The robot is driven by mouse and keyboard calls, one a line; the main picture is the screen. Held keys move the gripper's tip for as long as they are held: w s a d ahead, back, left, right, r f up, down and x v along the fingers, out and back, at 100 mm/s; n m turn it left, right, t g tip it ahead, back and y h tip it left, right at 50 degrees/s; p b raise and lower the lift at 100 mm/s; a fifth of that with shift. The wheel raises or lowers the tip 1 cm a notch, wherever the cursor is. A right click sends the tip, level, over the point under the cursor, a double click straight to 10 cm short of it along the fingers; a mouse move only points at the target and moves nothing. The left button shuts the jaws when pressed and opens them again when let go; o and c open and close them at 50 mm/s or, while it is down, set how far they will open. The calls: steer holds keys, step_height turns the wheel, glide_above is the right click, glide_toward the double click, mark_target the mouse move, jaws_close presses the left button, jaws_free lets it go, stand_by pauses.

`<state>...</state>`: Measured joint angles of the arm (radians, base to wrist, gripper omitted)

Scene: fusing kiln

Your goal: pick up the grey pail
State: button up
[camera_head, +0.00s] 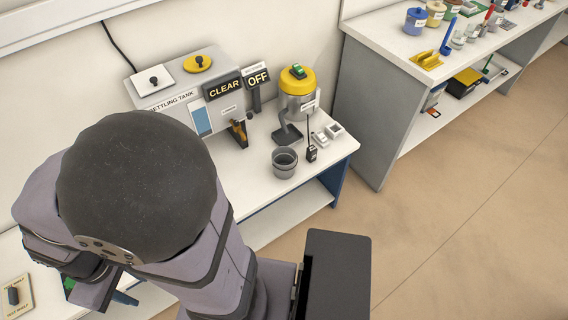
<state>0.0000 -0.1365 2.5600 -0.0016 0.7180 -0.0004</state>
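The grey pail (284,170) stands upright on the white bench (330,148), close to its front edge. Its open top faces up and it looks empty inside. My arm fills the lower left of the view, well to the left of the pail and apart from it.
Behind the pail is a yellow-topped machine (299,104) with a dark foot. A small black device (311,153) and light switch-like blocks (327,133) sit to its right. The settling tank (176,102) stands back left. A second bench (385,45) is at right.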

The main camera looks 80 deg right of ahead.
steer(key=o, duration=1.5)
